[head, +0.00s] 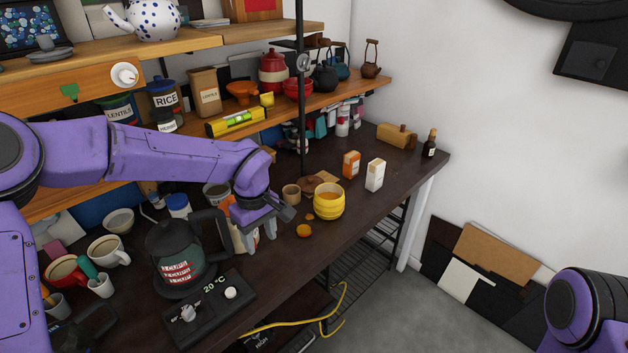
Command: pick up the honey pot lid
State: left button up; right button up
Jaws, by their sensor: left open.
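The yellow ribbed honey pot (328,203) stands upright on the dark tabletop, and its top looks open. A small round orange piece (304,231) lies on the table just in front of it, near the table's front edge; it looks like the honey pot lid, but it is small in view. My left gripper (259,232) is open, fingers pointing down, to the left of the orange piece and apart from it. A white and orange container (238,237) stands behind the fingers, partly hidden; I cannot tell whether they touch it. My right gripper is out of view.
An orange box (351,164) and a white box (375,175) stand to the right.

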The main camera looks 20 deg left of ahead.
aim_at(308, 183)
jog(key=i, duration=1.3)
